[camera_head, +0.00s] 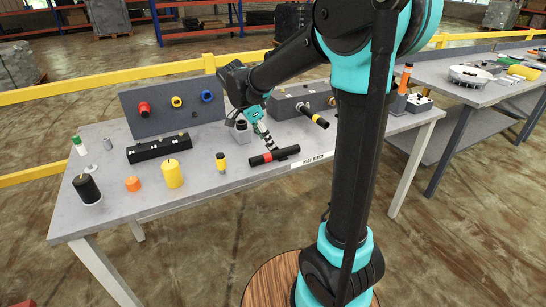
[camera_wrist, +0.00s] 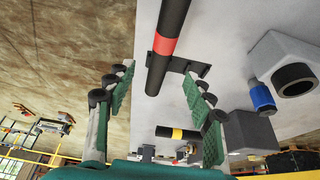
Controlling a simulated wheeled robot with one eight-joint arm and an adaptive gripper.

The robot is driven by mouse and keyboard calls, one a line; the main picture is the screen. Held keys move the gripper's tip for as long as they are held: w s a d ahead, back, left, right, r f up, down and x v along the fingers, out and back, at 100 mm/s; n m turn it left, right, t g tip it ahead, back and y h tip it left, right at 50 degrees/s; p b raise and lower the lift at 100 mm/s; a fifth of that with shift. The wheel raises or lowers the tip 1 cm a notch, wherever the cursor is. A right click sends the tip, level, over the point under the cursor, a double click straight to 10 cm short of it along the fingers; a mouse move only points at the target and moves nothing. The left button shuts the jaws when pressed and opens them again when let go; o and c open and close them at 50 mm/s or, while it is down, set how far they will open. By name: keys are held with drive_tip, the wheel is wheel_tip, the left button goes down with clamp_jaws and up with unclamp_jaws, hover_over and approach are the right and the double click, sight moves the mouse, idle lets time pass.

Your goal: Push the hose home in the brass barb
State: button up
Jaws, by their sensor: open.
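A black hose with a red band (camera_head: 275,155) lies near the bench's front edge, on a small dark support. My gripper (camera_head: 267,143) is open just above it. In the wrist view, the red-banded hose (camera_wrist: 166,44) shows between the two spread green-padded fingers (camera_wrist: 157,75), with a gap on both sides. A second black hose with a yellow band (camera_head: 313,116) points out from a grey block (camera_head: 287,106); it also shows in the wrist view (camera_wrist: 177,132). A small brass-coloured fitting (camera_head: 331,101) shows at the block's right end; its shape is too small to tell.
A grey panel (camera_head: 173,104) with red, yellow and blue fittings stands at the back left. A black block with holes (camera_head: 159,148), a yellow cylinder (camera_head: 172,174), an orange piece (camera_head: 133,184) and a black cylinder (camera_head: 87,189) stand left.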

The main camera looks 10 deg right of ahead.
sight(272, 153)
drive_tip(key=shift+x, duration=3.8)
drive_tip(key=shift+a, duration=0.15)
drive_tip(key=shift+c, duration=0.5)
clamp_jaws()
